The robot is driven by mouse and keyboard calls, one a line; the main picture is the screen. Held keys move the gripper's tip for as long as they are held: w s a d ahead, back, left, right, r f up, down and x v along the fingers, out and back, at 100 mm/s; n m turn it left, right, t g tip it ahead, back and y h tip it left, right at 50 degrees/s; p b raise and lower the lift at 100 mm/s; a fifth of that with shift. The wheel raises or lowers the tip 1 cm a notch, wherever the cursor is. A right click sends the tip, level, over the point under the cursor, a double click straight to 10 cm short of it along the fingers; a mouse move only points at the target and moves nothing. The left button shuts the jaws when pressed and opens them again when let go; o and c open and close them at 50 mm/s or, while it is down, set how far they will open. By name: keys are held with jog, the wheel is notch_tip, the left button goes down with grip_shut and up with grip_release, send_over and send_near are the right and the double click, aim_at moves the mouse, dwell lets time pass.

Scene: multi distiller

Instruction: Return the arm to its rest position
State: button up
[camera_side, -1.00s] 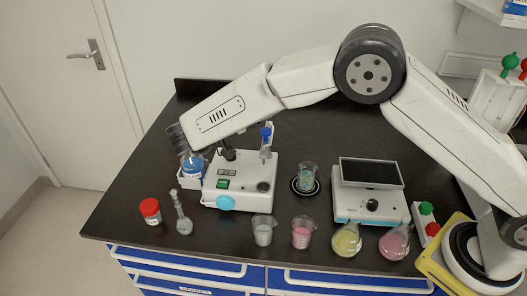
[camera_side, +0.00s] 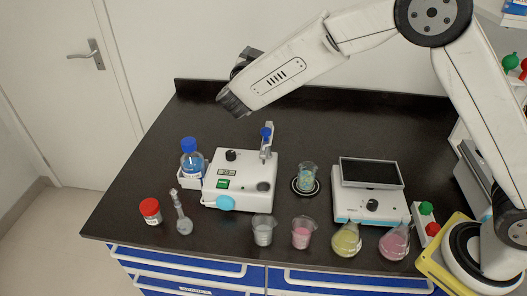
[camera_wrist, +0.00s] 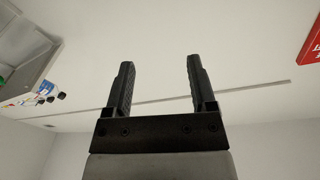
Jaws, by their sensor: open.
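My gripper (camera_wrist: 160,85) is open and empty in the wrist view, its two black fingers well apart against a pale ceiling or wall. In the side view the end of my arm is raised above the back left of the dark bench (camera_side: 330,120), clear of everything on it. The gripper's fingers cannot be made out in the side view. The blue-capped bottle (camera_side: 191,160) stands upright at the left side of the white distiller-like device (camera_side: 240,180).
A red-capped jar (camera_side: 150,211), a small flask (camera_side: 183,222), two beakers (camera_side: 263,230) and two round flasks (camera_side: 347,240) line the front. A beaker on a dark round pad (camera_side: 306,180) and a white device with a dark screen (camera_side: 370,185) stand right. The back of the bench is free.

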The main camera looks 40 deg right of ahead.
jog(key=s+d+f+n+g+y, duration=0.2)
jog(key=s+f+n+g+y, duration=0.2)
jog(key=s, duration=1)
jog(key=s+d+f+n+g+y, duration=0.3)
jog(key=s+f+n+g+y, duration=0.2)
jog(key=s+f+n+y, duration=0.4)
jog(key=s+f+y, duration=0.1)
jog(key=s+f, duration=0.2)
jog(key=s, duration=0.2)
jog(key=shift+s+f+n+y, duration=0.25)
jog(key=shift+s+n+y, duration=0.05)
jog(key=shift+s, duration=0.1)
